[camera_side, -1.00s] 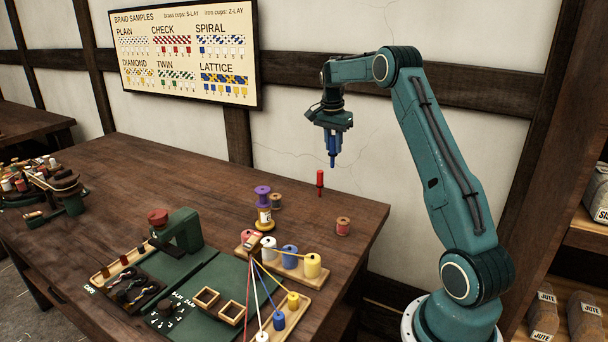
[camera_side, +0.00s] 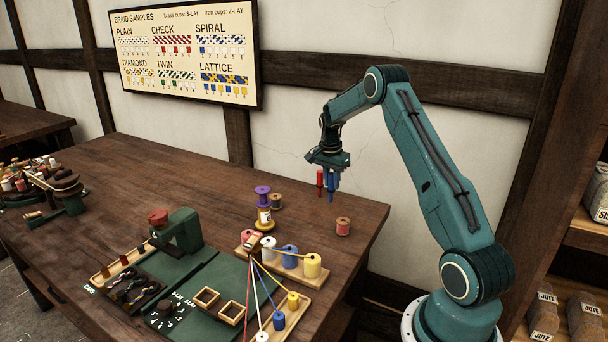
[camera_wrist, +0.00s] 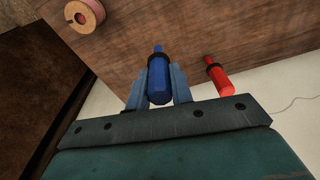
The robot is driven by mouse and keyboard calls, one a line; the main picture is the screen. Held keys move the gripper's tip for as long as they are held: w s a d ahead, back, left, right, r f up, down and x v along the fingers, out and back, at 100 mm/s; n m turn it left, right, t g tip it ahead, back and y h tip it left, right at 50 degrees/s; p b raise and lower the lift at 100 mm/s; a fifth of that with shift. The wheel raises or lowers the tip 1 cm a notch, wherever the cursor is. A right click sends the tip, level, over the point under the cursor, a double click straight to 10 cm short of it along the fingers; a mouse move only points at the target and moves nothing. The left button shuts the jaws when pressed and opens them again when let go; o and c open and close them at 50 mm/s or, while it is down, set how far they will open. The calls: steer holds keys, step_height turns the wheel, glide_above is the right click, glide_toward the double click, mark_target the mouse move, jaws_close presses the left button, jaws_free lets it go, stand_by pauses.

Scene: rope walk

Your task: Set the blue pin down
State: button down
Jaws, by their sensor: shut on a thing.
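The blue pin (camera_wrist: 159,84) is upright between the two fingers of my gripper (camera_wrist: 159,88), which is shut on it. In the side view the blue pin (camera_side: 331,186) hangs below my gripper (camera_side: 331,174) near the table's back right edge. Whether its tip touches the table top I cannot tell. The red pin (camera_side: 320,184) stands upright just left of it in the side view. The red pin also shows to the right of the blue one in the wrist view (camera_wrist: 219,77), apart from my fingers.
A pink-red spool (camera_side: 343,226) stands nearer the front, also seen in the wrist view (camera_wrist: 85,15). A brown spool (camera_side: 276,201) and stacked purple and yellow spools (camera_side: 263,208) stand to the left. The wooden table (camera_side: 160,170) is bare behind the green braiding mat.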

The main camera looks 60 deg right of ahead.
mark_target(331, 189)
steer(key=shift+f, duration=2.1)
steer(key=shift+f, duration=0.2)
steer(key=c, duration=1.2)
jaws_free()
steer(key=shift+c, duration=0.2)
steer(key=shift+r, duration=0.15)
steer(key=r, duration=0.7)
steer(key=a+r, duration=0.1)
steer(key=r, duration=0.2)
steer(key=shift+w+a+r, duration=0.1)
steer(key=shift+r, duration=0.15)
steer(key=shift+a+r, duration=0.1)
steer(key=shift+r, duration=0.7)
